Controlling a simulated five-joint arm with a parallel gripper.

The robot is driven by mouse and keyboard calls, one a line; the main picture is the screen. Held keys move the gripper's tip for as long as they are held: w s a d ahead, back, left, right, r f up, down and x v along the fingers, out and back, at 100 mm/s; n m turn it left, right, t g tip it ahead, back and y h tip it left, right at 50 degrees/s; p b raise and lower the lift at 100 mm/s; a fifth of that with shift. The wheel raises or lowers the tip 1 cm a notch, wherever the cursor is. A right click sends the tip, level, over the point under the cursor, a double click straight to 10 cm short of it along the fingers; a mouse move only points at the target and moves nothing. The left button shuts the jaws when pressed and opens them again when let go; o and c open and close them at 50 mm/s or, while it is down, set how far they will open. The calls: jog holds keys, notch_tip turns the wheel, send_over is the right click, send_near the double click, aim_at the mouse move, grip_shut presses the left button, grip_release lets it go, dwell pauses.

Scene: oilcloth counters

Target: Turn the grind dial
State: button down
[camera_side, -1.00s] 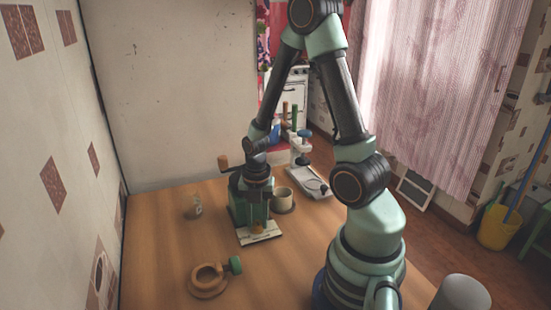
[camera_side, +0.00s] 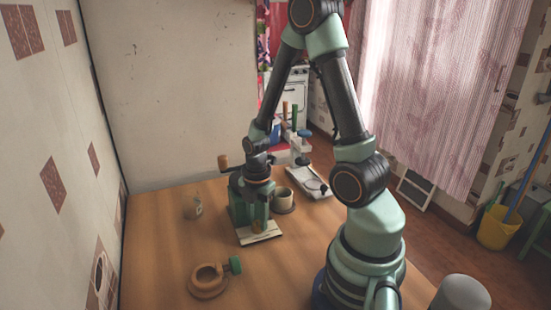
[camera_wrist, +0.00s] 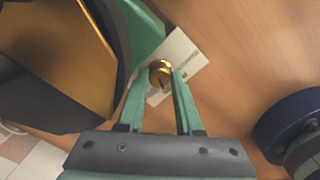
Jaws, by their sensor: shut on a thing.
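The green coffee grinder (camera_side: 240,212) stands on a pale base plate (camera_side: 262,236) in the side view. Its small brass grind dial (camera_side: 257,227) is low on the front. In the wrist view the dial (camera_wrist: 160,70) is between the fingertips of my gripper (camera_wrist: 160,78), with a dark mark on its face. My gripper is shut on the dial. The grinder's green body (camera_wrist: 146,35) shows beside the left finger. In the side view my wrist is over the grinder, and the fingers are hard to make out.
A wooden ring with a green knob (camera_side: 208,281) lies in front. A cup (camera_side: 284,197) and a scale-like tray (camera_side: 312,183) stand right and behind. The wooden counter at the front left is mostly clear.

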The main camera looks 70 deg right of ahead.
jog(key=shift+m, duration=0.6)
jog(key=c, duration=0.6)
grip_release()
